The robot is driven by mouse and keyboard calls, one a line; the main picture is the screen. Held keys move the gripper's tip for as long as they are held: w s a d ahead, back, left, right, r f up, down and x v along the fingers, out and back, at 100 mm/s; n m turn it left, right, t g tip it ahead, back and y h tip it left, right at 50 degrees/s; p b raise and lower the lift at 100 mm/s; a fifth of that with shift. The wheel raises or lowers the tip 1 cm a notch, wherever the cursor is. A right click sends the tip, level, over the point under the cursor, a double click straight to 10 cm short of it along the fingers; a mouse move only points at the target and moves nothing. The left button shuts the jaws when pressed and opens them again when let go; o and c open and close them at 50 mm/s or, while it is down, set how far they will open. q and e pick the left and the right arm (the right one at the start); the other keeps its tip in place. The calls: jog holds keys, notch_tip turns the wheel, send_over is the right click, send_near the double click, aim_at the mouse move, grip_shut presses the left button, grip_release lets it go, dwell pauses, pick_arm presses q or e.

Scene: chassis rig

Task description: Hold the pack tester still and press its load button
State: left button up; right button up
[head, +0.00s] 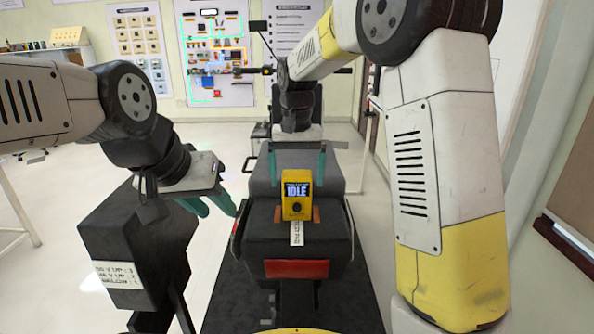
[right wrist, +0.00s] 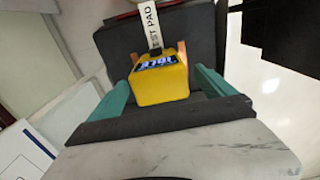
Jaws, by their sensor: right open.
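The yellow pack tester (head: 288,203) stands on the dark chassis, its screen reading IDLE. A round black button (head: 296,208) is on its face below the screen; in the right wrist view the tester (right wrist: 160,86) shows from above. My right gripper (head: 297,170) is open and empty, its teal fingers spread behind the tester in the head view. In the right wrist view the fingers stand on either side of the tester, with gaps. My left gripper (head: 218,203) is left of the tester, apart from it; its teal fingers overlap, so its opening is unclear.
Orange blocks (head: 316,214) flank the tester. A white TEST PAD strip (head: 297,233) lies in front of it, and a red panel (head: 282,269) is on the chassis front. A dark labelled box (head: 125,245) stands below my left gripper. Pale floor lies left of the chassis.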

aim_at(297, 199)
notch_tip(297, 199, down, 7)
jog(key=shift+r, duration=0.1)
jog(key=shift+c, duration=0.2)
jog(key=c, duration=1.7)
pick_arm(q)
jog(key=shift+c, duration=0.5)
grip_shut()
dwell(0.9)
